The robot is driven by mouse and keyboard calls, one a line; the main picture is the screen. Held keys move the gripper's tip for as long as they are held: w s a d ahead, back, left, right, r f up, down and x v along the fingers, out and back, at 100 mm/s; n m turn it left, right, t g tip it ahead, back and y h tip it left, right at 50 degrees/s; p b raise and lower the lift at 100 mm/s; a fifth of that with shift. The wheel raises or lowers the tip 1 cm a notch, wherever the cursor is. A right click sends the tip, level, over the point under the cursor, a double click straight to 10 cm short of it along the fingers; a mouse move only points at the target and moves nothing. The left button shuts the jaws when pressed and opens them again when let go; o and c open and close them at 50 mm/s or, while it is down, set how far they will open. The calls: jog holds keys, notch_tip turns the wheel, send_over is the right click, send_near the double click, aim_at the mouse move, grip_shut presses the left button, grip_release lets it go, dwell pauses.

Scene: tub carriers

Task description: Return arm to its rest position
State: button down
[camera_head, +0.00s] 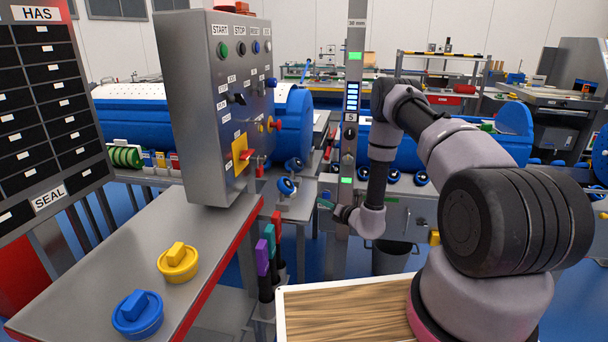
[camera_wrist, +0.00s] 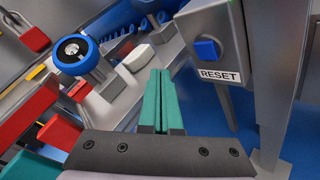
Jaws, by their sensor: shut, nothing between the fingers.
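My arm (camera_head: 395,120) reaches forward from the lower right and bends down at the middle of the head view. My gripper (camera_head: 327,204) is at its end, beside the grey post with lit indicators. In the wrist view my gripper's two teal fingers (camera_wrist: 159,90) lie together with nothing between them. They are in front of a grey surface with a blue RESET button (camera_wrist: 206,50) to their right and a blue-rimmed round knob (camera_wrist: 75,55) to their left.
A grey control box (camera_head: 215,110) stands on the left bench, with a yellow knob (camera_head: 178,262) and a blue knob (camera_head: 137,314) near it. The indicator post (camera_head: 352,100) rises close to my gripper. A wood-topped board (camera_head: 340,315) lies below my arm. Blue floor (camera_head: 400,262) shows beyond.

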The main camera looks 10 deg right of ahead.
jog(key=s+a+r+n+g+y, duration=0.2)
jog(key=a+r+n+g, duration=0.15)
jog(key=r, duration=0.55)
jog(key=s+a+r+n+g+y, duration=0.1)
jog(key=a+r+n+g+y, duration=0.15)
jog(key=r+n, duration=0.45)
jog(key=s+a+r+n+g+y, duration=0.2)
jog(key=a+r+n+y, duration=0.1)
jog(key=r, duration=0.9)
jog(key=s+r+n+g+h, duration=0.35)
jog(key=s+r+n, duration=0.45)
jog(key=s+r, duration=0.3)
jog(key=s+d+r+n+t+h, duration=0.1)
jog(key=s+d+r+n+h, duration=0.2)
jog(key=s+d, duration=0.2)
jog(key=s+d+r+n+t+h, duration=0.2)
jog(key=s+d+r+n+h, duration=0.1)
jog(key=s, duration=0.7)
jog(key=s+d+r+n+t+h, duration=0.1)
jog(key=s+d+r+n+h, duration=0.3)
jog(key=s+d, duration=0.3)
jog(key=shift+s+d+r+n, duration=0.15)
jog(key=shift+r+n, duration=0.4)
jog(key=shift+n, duration=0.2)
